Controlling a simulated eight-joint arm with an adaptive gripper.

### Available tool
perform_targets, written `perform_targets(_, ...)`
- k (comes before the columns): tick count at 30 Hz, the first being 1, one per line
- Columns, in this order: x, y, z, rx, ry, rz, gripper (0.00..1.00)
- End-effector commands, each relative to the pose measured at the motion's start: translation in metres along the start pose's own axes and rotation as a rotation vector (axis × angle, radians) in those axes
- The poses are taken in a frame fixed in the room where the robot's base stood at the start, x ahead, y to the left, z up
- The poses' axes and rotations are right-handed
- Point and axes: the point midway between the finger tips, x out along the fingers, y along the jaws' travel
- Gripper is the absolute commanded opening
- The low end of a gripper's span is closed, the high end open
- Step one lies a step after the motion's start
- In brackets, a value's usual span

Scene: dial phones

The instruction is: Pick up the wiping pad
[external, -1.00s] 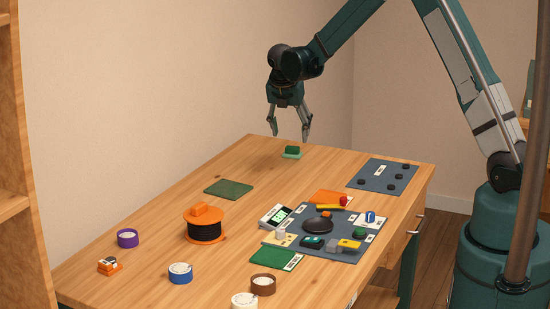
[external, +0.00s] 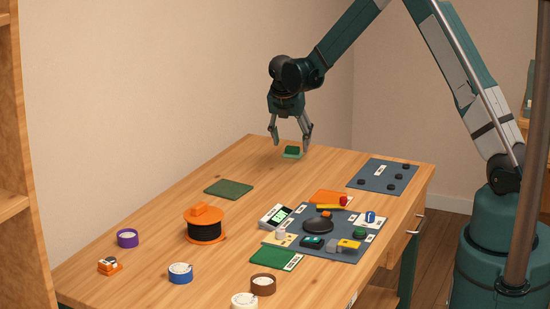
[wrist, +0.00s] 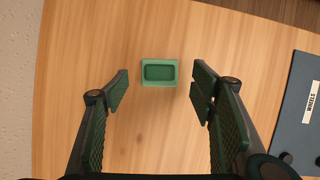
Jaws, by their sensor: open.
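The wiping pad is probably the small green block (external: 292,150) on a lighter green base at the far end of the wooden table. In the wrist view the green block (wrist: 159,72) sits on its pale green base (wrist: 159,84), ahead of the fingertips and between their lines. My gripper (external: 291,148) is open, pointing down just above the block, with its fingers on either side in the external view. In the wrist view my gripper (wrist: 158,82) shows both fingers spread wide with nothing between the pads.
A blue-grey mat (external: 382,177) with several dark discs lies to the right. A dark green mat (external: 229,189) lies nearer the camera. Further forward are an orange spool (external: 205,225) and a crowded grey mat (external: 300,235). Bare wood surrounds the green block.

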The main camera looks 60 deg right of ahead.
Motion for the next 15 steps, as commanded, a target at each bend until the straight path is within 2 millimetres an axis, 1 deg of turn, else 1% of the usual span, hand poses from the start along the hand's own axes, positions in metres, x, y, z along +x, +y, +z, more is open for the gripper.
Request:
perform_targets(1,0.007,0.0,0.0,0.001,0.0,0.0,0.56)
perform_targets(6,0.024,0.001,0.001,0.001,0.0,0.0,0.56)
perform_targets(10,0.03,0.001,0.001,0.001,0.0,0.0,0.56)
perform_targets(15,0.031,0.001,0.001,0.001,0.0,0.0,0.56)
